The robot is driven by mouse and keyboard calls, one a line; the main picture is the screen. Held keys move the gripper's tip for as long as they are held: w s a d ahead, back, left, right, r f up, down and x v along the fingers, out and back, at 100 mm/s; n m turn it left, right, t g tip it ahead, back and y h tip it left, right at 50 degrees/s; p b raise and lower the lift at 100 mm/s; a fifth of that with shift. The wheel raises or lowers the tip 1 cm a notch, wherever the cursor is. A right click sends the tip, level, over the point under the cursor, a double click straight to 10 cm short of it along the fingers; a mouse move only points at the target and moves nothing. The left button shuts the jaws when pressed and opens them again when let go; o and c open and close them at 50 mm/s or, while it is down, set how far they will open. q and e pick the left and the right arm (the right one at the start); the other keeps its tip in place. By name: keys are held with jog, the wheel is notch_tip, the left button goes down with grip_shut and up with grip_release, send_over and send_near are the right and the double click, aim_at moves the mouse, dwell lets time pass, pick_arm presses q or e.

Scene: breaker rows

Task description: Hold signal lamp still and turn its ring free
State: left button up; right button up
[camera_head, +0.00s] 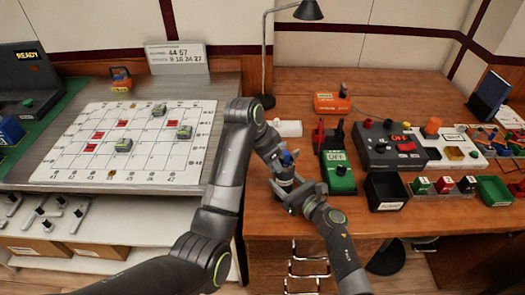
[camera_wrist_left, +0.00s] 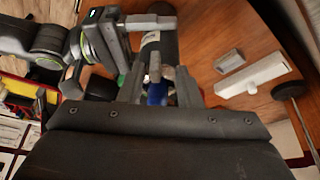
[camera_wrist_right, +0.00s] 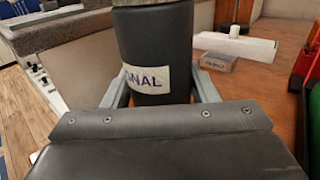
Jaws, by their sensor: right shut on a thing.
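The signal lamp is a dark cylinder (camera_wrist_right: 155,60) with a pale label, of which "NAL" can be read in the right wrist view. Its blue end (camera_head: 287,157) shows in the head view and also in the left wrist view (camera_wrist_left: 157,93). My right gripper (camera_head: 291,190) is shut on the dark body and holds it above the bench's left part. My left gripper (camera_wrist_left: 158,78) is at the blue end, with its fingers open on either side of it. The ring itself is largely hidden by the fingers, and I cannot tell whether they touch it.
A green tester (camera_head: 337,165), a grey switch box (camera_head: 388,148) and a black bin (camera_head: 385,193) stand to the right. A white cylinder (camera_head: 288,128) lies behind the grippers. A desk lamp (camera_head: 308,12) rises at the back. A gridded board (camera_head: 75,150) lies left.

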pick_arm(q)
jog(key=w+a+r+m+g, duration=0.2)
jog(key=w+r+m, duration=0.1)
jog(key=r+m, duration=0.25)
jog(key=w+a+r+m+g, duration=0.2)
jog(key=w+a+r+m, duration=0.1)
jog(key=r+m, duration=0.25)
jog(key=w+a+f+t, duration=0.2)
jog(key=w+a, duration=0.3)
jog(key=a, duration=0.4)
jog(key=w+a+f+n+t, duration=0.1)
jog(key=w+a+f+t, duration=0.2)
jog(key=w+a, duration=0.3)
jog(key=a+t, duration=0.1)
jog(key=a, duration=0.3)
jog(key=shift+a+f+h, duration=0.3)
jog(key=shift+f, duration=0.05)
jog(key=shift+w, duration=0.1)
dwell(0.3)
